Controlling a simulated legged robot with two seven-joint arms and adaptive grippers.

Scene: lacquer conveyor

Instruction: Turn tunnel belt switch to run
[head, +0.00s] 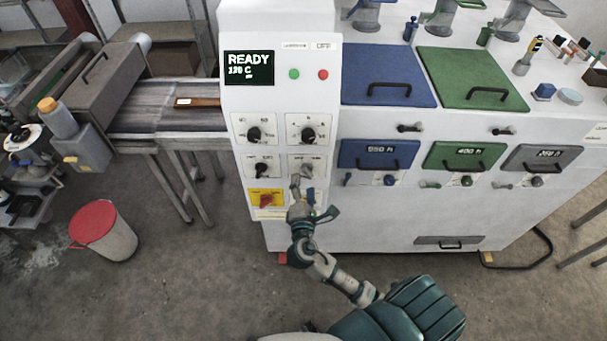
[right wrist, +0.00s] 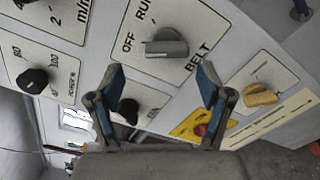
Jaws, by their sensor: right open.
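The belt switch is a grey knob (head: 306,171) at the lower right of the white control panel in the head view. In the right wrist view the grey knob (right wrist: 166,48) sits on a plate marked OFF, RUN and BELT. Its bar lies roughly in line with OFF. My right gripper (head: 299,187) is in front of the panel just below the knob. In the right wrist view its fingers (right wrist: 162,82) are spread and empty, with the knob beyond them and apart from them. My left gripper is not in view.
Black knobs (head: 254,135) (right wrist: 34,79) and a red switch on a yellow plate (head: 266,200) are close by. A yellow knob (right wrist: 262,94) is right of the belt switch in the wrist view. The display (head: 249,67) reads READY. A red-lidded bin (head: 105,235) stands left on the floor.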

